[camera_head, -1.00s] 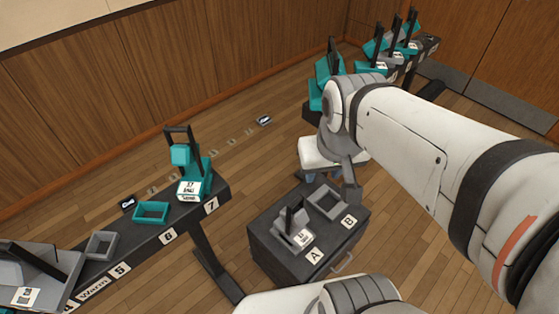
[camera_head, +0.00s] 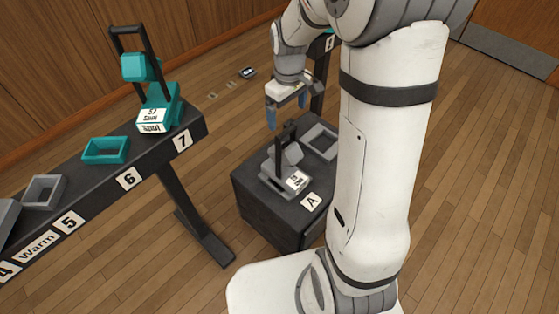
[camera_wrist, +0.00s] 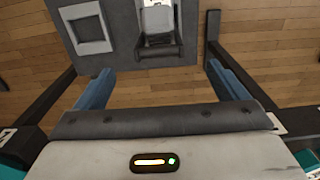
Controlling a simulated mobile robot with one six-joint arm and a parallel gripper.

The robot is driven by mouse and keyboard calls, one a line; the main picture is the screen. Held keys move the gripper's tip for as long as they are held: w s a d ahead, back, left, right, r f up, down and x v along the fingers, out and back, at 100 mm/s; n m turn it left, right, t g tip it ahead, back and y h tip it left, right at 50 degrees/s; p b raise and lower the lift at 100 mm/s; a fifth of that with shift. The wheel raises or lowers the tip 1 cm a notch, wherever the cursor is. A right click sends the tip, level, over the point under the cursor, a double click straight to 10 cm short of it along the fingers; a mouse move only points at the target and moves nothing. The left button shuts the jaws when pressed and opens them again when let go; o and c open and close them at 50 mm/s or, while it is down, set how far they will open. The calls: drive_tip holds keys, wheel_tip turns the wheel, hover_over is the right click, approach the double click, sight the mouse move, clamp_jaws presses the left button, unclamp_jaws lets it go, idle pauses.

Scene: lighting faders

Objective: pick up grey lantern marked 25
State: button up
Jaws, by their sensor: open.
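A grey lantern (camera_head: 280,171) with a dark upright handle and a white label stands at spot A on a dark cabinet (camera_head: 262,212). The print on its label is too small to read. My gripper (camera_head: 287,112) is open and empty, with blue fingers pointing down, above and just behind the lantern in the head view. In the wrist view the lantern (camera_wrist: 158,22) is at the top middle, beyond the gap between my open fingers (camera_wrist: 162,86), and its top is cut off by the frame edge.
An empty grey frame (camera_head: 322,141) sits beside the lantern on the cabinet, partly behind my arm. A long dark rail (camera_head: 100,185) at left carries a teal lantern (camera_head: 158,112), an empty teal frame (camera_head: 106,150) and an empty grey frame (camera_head: 43,191).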

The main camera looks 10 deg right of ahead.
sight(286, 131)
drive_tip(key=shift+w+f, duration=0.2)
drive_tip(key=shift+f, duration=0.45)
drive_tip(key=shift+w+f, duration=0.15)
drive_tip(key=shift+f, duration=0.45)
wheel_tip(286, 131, down, 7)
drive_tip(key=shift+r+b, duration=0.1)
drive_tip(key=shift+b, duration=0.9)
drive_tip(key=shift+s, duration=0.1)
drive_tip(key=shift+c, duration=0.3)
drive_tip(key=shift+r, duration=0.1)
clamp_jaws()
